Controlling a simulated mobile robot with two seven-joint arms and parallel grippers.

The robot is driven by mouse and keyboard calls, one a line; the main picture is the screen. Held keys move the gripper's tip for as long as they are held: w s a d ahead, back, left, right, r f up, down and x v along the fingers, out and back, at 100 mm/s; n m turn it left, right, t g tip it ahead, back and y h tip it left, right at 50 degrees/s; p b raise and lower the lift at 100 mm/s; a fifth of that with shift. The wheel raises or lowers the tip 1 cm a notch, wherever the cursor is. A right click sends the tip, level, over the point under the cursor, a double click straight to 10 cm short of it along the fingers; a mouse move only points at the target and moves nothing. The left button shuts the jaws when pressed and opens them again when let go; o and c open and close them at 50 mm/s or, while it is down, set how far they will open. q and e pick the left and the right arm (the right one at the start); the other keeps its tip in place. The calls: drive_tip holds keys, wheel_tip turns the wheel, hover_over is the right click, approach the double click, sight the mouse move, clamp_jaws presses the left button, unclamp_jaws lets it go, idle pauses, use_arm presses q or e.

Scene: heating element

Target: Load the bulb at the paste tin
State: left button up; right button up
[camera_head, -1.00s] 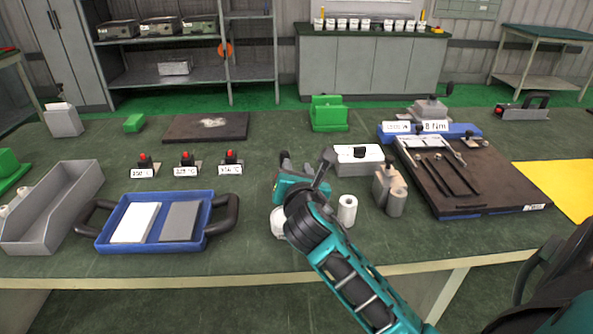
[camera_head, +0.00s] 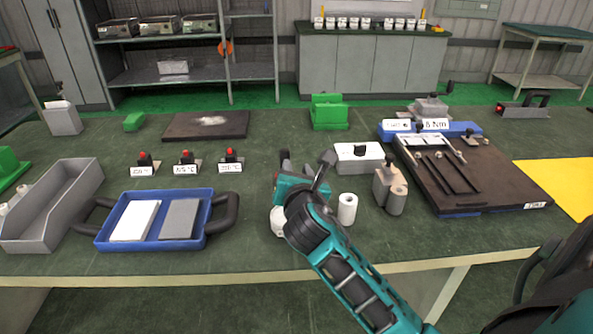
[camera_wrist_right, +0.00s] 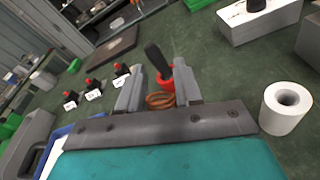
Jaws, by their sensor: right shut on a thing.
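My right gripper (camera_head: 288,170) is over the near middle of the table. In the right wrist view its fingers (camera_wrist_right: 158,90) are shut on a piece with a black stem (camera_wrist_right: 158,60), a red collar (camera_wrist_right: 164,78) and a copper-coloured coil (camera_wrist_right: 160,100). This may be the bulb; its lower end is hidden by the gripper. A white rounded thing (camera_head: 277,222) is partly hidden behind the right arm; I cannot tell if it is the paste tin. A white hollow cylinder (camera_head: 347,209) stands upright just right of the gripper, and in the wrist view (camera_wrist_right: 286,108). My left gripper is not in view.
A blue tray (camera_head: 150,240) with white and grey slabs lies left, beside a grey bin (camera_head: 50,215). A white box with a black knob (camera_head: 359,160), a grey-beige block (camera_head: 390,190) and a dark board (camera_head: 475,185) are to the right. The table between tray and gripper is clear.

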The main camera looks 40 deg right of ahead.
drive_tip(key=shift+f, duration=0.4)
idle(0.5)
wheel_tip(320, 180, up, 7)
drive_tip(key=p, duration=0.3)
drive_tip(key=shift+p, duration=0.3)
idle(0.3)
idle(0.5)
